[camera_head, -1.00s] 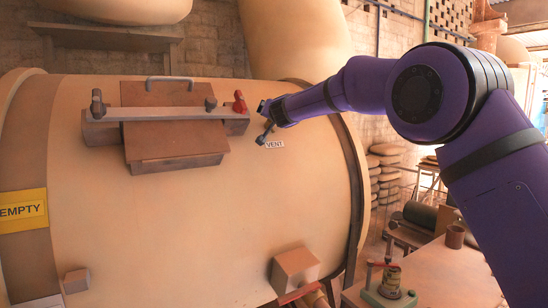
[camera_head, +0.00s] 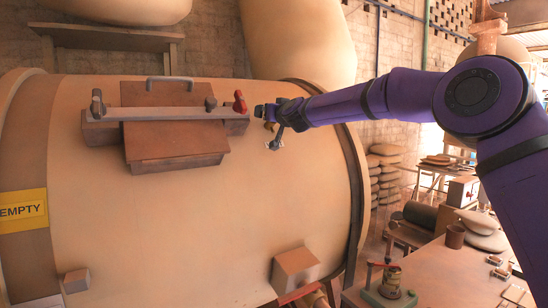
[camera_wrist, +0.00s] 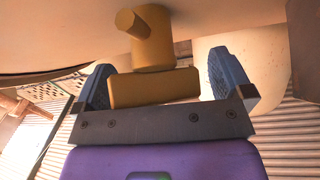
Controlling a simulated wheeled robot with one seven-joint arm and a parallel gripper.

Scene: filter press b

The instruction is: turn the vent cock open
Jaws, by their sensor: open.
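The vent cock (camera_wrist: 153,50) is brass-yellow in the wrist view, with a round stem, a short side stub and a flat block-shaped handle (camera_wrist: 153,88). My gripper (camera_wrist: 158,72) is open, with one blue-grey finger on each side of the handle. A gap shows between the handle and each finger, so it is not clamped. In the head view my gripper (camera_head: 267,124) is at the upper right of the drum (camera_head: 200,230), just right of the red knob (camera_head: 239,101). There the cock is mostly hidden by my gripper.
A hatch with a clamp bar (camera_head: 170,114) and upright knobs lies left of my gripper. A yellow EMPTY sign (camera_head: 22,211) is at far left. A workbench (camera_head: 440,275) with a green-based device stands at lower right. The drum's front is largely clear.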

